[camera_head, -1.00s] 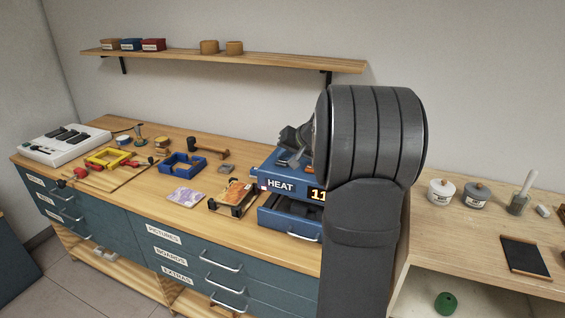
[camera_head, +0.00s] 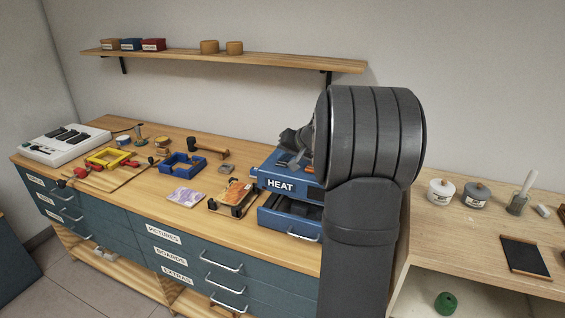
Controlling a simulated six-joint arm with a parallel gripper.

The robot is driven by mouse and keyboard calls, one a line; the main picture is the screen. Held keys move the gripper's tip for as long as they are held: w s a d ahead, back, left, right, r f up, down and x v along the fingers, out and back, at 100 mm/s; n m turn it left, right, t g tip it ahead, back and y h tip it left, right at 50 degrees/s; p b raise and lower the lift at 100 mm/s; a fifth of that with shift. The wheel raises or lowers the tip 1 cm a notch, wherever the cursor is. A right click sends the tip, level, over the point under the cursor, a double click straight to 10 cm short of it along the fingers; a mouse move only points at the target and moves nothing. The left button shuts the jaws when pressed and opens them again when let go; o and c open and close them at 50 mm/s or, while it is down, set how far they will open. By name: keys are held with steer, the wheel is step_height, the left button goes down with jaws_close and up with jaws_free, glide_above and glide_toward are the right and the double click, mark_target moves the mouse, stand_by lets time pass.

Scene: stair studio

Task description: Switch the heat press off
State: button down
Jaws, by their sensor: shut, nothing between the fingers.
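The blue heat press (camera_head: 281,184) marked HEAT stands on the wooden bench, left of my arm. No lit digits show on its front; the part right of the HEAT label looks dark, and my arm covers the press's right side. Its lower drawer (camera_head: 285,222) stands pulled out. My gripper (camera_head: 292,153) is shut and empty, just above the top of the press. My arm partly hides it, and I cannot tell whether it touches the press.
A clamp-like frame (camera_head: 232,198) and a picture tile (camera_head: 186,196) lie left of the press. A shelf (camera_head: 290,63) hangs above.

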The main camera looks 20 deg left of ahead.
mark_target(285, 164)
stand_by(0.4)
steer(key=shift+r, duration=0.8)
steer(key=shift+r, duration=0.1)
steer(key=shift+r, duration=2.4)
steer(key=r, duration=0.3)
steer(key=shift+s+a+r, duration=0.15)
steer(key=shift+a+r, duration=0.05)
